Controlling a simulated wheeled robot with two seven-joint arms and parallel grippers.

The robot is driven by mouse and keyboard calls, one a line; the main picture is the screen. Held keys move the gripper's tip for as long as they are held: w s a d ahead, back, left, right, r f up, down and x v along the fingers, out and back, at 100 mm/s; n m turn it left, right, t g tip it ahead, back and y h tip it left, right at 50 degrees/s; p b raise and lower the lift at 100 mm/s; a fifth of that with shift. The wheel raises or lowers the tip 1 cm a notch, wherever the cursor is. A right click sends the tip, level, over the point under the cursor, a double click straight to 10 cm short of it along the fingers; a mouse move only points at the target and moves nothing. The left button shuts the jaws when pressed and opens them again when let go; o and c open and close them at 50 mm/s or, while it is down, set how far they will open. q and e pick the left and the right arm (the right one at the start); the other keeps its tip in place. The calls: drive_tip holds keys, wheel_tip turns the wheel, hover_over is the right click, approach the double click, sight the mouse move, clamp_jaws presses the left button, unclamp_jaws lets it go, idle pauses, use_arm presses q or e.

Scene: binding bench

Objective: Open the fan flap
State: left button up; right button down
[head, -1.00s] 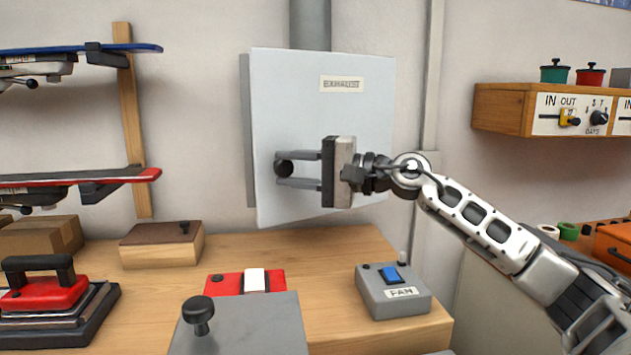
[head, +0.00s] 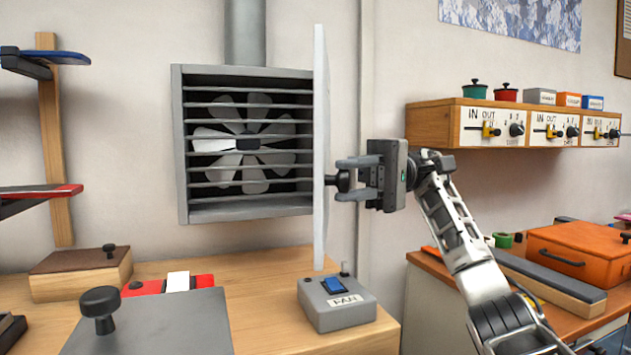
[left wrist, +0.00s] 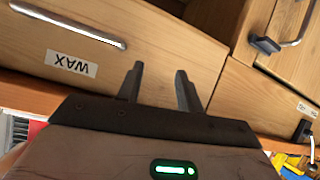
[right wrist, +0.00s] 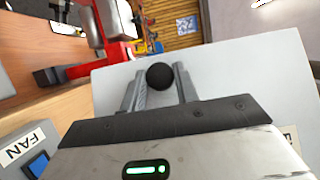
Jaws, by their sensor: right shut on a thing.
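The fan flap (head: 320,120) is a pale grey panel seen nearly edge-on in the head view, swung out at the right side of the exhaust housing (head: 183,150). Behind it the slats and the grey fan (head: 240,143) are uncovered. My right gripper (head: 345,181) is shut on the flap's black knob (head: 331,181). The right wrist view shows the round knob (right wrist: 159,76) between the fingers, against the flap's pale face (right wrist: 225,75). My left gripper (left wrist: 158,82) is open and empty in front of wooden drawers, one labelled WAX (left wrist: 71,64).
A grey FAN switch box (head: 337,305) with a blue rocker stands on the bench below the flap. A grey box with a black knob (head: 100,305) is at front left. A wooden shelf unit (head: 430,125) and an orange case (head: 580,250) are at right.

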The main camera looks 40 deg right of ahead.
drive_tip(key=shift+s+d+n+g, duration=0.3)
drive_tip(key=shift+s+d+g, duration=0.2)
drive_tip(key=shift+d, duration=0.25)
drive_tip(key=c, duration=1.1)
unclamp_jaws()
drive_tip(key=shift+r, duration=0.1)
